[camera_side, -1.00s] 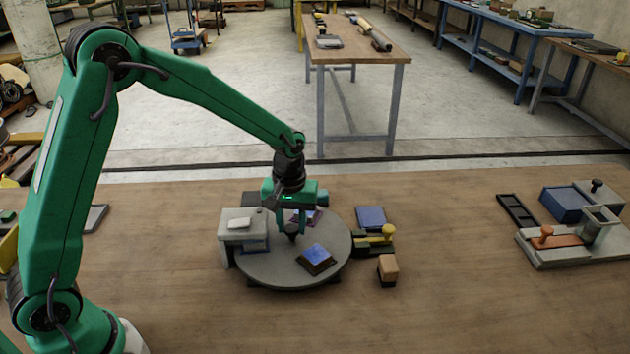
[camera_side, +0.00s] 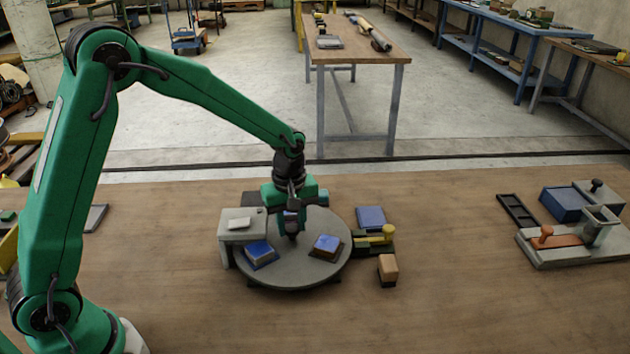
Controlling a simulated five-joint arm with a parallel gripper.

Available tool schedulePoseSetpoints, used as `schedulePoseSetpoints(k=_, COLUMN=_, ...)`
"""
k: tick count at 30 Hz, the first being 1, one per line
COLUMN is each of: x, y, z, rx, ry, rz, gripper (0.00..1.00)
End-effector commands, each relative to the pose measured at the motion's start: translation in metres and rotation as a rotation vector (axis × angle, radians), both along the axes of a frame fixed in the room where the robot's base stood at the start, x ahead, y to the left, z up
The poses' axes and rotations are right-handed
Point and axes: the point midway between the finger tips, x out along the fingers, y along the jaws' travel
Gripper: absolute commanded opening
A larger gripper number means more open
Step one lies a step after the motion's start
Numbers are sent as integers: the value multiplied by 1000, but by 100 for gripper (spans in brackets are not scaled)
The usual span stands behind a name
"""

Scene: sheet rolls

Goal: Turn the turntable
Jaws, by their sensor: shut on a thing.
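The turntable (camera_side: 292,274) is a round grey disc on the wooden bench, left of the picture's middle. My gripper (camera_side: 292,234) points straight down at the disc's centre and is shut on the turntable's dark centre knob, which the jaws mostly hide. A blue-topped block (camera_side: 258,250) sits on the disc at the front left, beside the grey station. Another blue-topped block (camera_side: 326,243) sits on a brown base at the right of the disc. A further blue piece shows partly behind my gripper.
A grey station (camera_side: 243,226) with a white piece on top overhangs the disc's left edge. At its right are a blue block (camera_side: 370,217), a yellow-knobbed clamp (camera_side: 388,233) and a wooden block (camera_side: 388,268). A grey fixture (camera_side: 560,252) stands far right. The front bench is clear.

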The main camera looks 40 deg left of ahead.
Motion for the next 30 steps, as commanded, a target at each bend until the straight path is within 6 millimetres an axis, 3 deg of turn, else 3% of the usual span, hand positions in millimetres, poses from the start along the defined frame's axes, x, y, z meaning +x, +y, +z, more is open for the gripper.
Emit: schedulePoseSetpoints(k=30, x=0, y=0, z=1, rx=0, ry=0, rz=508, gripper=0)
